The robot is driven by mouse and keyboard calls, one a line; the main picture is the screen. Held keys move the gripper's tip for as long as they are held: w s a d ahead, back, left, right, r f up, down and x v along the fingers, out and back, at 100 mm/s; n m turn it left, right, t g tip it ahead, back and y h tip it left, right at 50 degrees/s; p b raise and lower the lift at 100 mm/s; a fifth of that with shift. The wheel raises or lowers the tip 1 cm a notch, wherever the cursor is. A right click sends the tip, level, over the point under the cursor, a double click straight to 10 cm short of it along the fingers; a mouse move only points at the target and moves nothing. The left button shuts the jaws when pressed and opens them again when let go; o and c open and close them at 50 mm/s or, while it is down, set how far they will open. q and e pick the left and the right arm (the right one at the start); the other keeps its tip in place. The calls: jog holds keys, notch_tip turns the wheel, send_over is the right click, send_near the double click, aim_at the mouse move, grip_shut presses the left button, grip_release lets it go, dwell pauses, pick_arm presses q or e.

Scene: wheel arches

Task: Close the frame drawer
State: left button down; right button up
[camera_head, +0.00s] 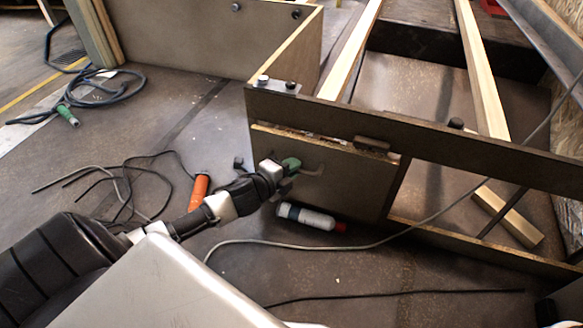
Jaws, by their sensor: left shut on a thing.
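The frame drawer (345,187) has a flat brown front with a worn, light top edge, set under the dark beam of a wooden frame (400,131). A small curved handle (312,171) sits on the drawer front. My left arm reaches in from the lower left, and my left gripper (291,166) is shut on the handle, close to the panel. The fingertips are small here and partly hide the handle. How far the drawer stands open is hard to tell from this angle. My right gripper is not in view.
A white bottle with a red cap (310,217) lies on the floor below the drawer. Dark cables (127,180) and a grey hose (280,240) lie on the floor. A loose wooden block (508,217) lies at right.

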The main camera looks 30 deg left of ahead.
pick_arm(q)
jog(key=w, duration=0.1)
jog(key=w+a+p, duration=0.1)
jog(key=w, duration=0.1)
jog(key=shift+w, duration=0.15)
jog(key=c, duration=1.1)
grip_release()
jog(key=shift+w, duration=0.15)
jog(key=shift+c, duration=0.2)
jog(key=shift+r, duration=0.1)
